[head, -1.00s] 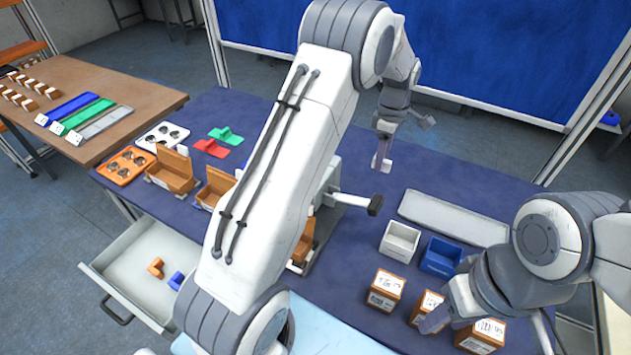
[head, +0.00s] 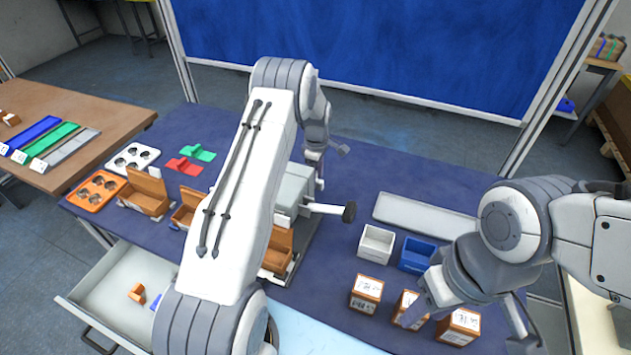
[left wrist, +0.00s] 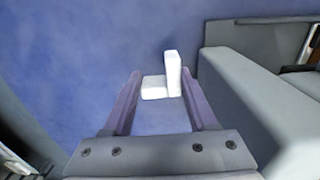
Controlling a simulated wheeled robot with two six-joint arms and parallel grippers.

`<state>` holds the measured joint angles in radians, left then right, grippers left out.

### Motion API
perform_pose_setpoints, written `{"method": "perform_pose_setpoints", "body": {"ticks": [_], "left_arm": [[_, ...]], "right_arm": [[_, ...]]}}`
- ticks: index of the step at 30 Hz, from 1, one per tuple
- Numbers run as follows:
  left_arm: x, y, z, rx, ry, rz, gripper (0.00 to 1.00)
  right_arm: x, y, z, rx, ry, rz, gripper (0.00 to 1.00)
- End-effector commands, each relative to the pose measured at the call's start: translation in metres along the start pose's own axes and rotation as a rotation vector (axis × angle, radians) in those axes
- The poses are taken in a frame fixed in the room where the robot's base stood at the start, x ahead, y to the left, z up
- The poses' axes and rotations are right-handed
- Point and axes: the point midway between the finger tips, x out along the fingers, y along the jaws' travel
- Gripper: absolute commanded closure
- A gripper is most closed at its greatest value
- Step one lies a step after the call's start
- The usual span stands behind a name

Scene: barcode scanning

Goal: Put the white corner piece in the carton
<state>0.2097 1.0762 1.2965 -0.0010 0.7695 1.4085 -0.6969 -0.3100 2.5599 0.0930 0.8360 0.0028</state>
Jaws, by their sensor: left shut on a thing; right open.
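My left gripper (head: 318,175) is above the blue table cover, behind the grey fixture with a black-knobbed lever. In the left wrist view, its fingers (left wrist: 160,95) are shut on the white corner piece (left wrist: 172,78), which shows at the fingertips. The piece cannot be made out in the head view. Open brown cartons stand on the table: one at the left (head: 147,198), one partly behind my left arm (head: 186,207), and one at the fixture (head: 278,252), also partly hidden. My right gripper (head: 465,322) is open around or above the labelled boxes at the front right.
Several labelled boxes (head: 366,292) stand near a white bin (head: 376,243) and a blue bin (head: 416,255). A long grey tray (head: 425,216) lies behind them. The lever knob (head: 349,212) sticks out right of the fixture. An open drawer (head: 110,290) holds an orange corner piece (head: 137,292).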

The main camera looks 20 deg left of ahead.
Motion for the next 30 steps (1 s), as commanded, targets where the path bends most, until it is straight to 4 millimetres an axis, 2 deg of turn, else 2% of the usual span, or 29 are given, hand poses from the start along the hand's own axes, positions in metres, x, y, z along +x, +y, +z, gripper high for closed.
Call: {"method": "perform_pose_setpoints", "body": {"ticks": [3,7,12,23,24,26,27,30], "left_arm": [[0.006,0.0,-0.004,0.0,0.0,-0.002,0.93],[0.024,0.0,-0.003,0.001,-0.001,-0.003,0.93],[0.041,0.001,-0.003,0.001,0.0,0.0,0.93],[0.047,0.001,-0.003,0.001,0.0,0.001,0.93],[0.046,0.001,-0.003,0.001,0.0,0.001,0.38],[0.045,0.001,-0.003,0.001,0.0,0.001,0.15],[0.045,0.001,-0.003,0.001,0.0,0.001,0.12],[0.045,0.001,-0.003,0.001,0.0,0.0,0.12]], "right_arm": [[-0.005,0.0,0.0,0.0,0.0,0.0,0.53],[-0.017,-0.001,-0.001,-0.001,0.0,0.0,0.53],[-0.022,-0.002,-0.001,-0.002,0.0,0.0,0.53],[-0.016,-0.001,-0.001,-0.002,0.0,0.0,0.53],[-0.016,-0.001,-0.001,-0.002,0.0,0.0,0.53],[-0.018,-0.001,-0.001,-0.002,0.0,0.0,0.53],[-0.018,-0.001,-0.001,-0.002,0.0,0.0,0.53],[-0.018,-0.001,-0.001,-0.002,0.0,0.0,0.53]]}}
